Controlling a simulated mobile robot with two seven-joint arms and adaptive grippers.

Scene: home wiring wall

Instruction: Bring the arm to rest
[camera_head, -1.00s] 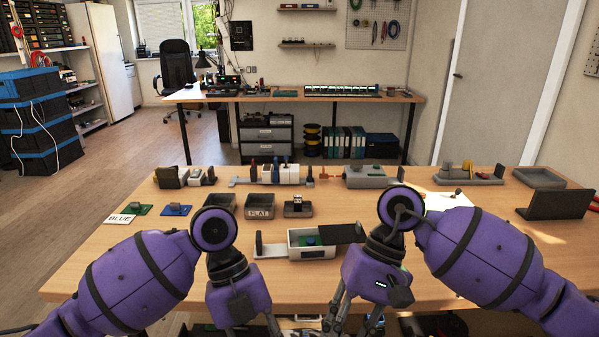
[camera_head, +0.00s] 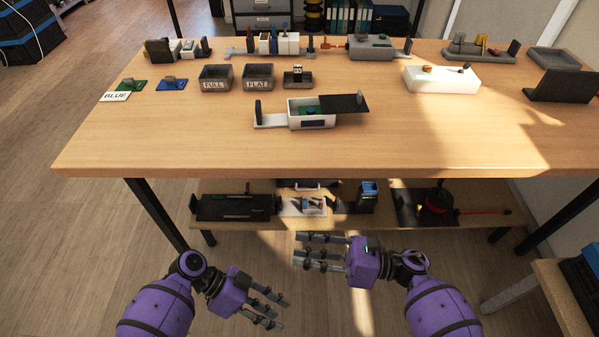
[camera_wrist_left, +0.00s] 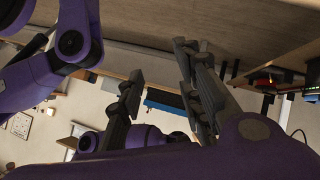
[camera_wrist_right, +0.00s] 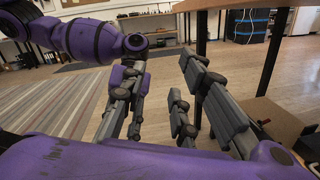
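My left gripper (camera_head: 279,311) is at the bottom of the head view, in front of the table and below its top. Its grey fingers are spread and empty; they also show apart in the left wrist view (camera_wrist_left: 165,85). My right gripper (camera_head: 300,252) is a little higher and to the right, pointing left, in front of the lower shelf. Its fingers are apart with nothing between them, as the right wrist view (camera_wrist_right: 190,85) also shows. The two grippers are close together but do not appear to touch. Both purple arms hang clear of the tabletop.
The wooden table (camera_head: 200,150) holds a white box with a dark lid (camera_head: 312,112), bins marked FULL (camera_head: 215,84) and FLAT (camera_head: 258,85), and a white block (camera_head: 440,82). A lower shelf (camera_head: 380,212) carries tools. A side table (camera_head: 560,300) stands at right. Open floor lies left.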

